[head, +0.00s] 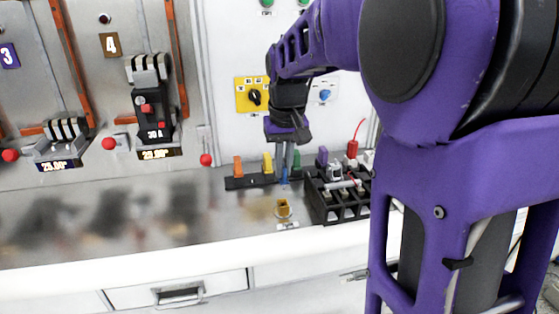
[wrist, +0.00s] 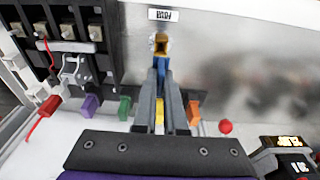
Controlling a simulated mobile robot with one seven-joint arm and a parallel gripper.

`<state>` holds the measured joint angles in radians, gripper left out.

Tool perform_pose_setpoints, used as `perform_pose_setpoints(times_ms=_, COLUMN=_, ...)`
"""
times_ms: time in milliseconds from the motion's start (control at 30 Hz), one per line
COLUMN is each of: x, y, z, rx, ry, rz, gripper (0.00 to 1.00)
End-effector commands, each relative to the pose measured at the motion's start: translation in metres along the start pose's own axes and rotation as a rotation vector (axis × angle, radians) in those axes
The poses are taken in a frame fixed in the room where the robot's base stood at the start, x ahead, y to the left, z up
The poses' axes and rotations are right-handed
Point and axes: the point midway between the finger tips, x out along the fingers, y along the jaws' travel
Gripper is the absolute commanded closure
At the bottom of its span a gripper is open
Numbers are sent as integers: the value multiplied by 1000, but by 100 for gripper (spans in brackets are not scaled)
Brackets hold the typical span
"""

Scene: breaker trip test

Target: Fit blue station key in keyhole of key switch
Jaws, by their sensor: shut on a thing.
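The blue station key (head: 284,176) is held between the fingertips of my gripper (head: 287,155), which points down in front of the key rack (head: 236,183). In the wrist view the blue key (wrist: 162,64) shows at the closed fingertips, just short of the brass key switch (wrist: 160,43) in the picture. The key's lower end is hard to make out. In the head view the key switch (head: 283,209) is on the steel worktop, nearer the front edge than the key, with a small label before it. The key appears apart from the switch.
Orange (head: 238,166), yellow (head: 267,162), green (head: 296,160) and purple (head: 322,156) keys stand along the back. A black terminal block (head: 340,197) with a red lead is close on the right. Breakers (head: 151,110) are at the left. The worktop's left part is clear.

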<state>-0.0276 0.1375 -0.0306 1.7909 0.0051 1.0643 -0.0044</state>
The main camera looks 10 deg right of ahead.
Motion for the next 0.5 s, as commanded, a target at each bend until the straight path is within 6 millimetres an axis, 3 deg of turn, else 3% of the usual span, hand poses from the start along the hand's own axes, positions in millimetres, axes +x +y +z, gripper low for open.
perform_pose_setpoints(times_ms=200, x=23, y=0, z=4, rx=0, ry=-2, rz=0, gripper=100)
perform_pose_setpoints(times_ms=500, x=28, y=0, z=4, rx=0, ry=-1, rz=0, gripper=100)
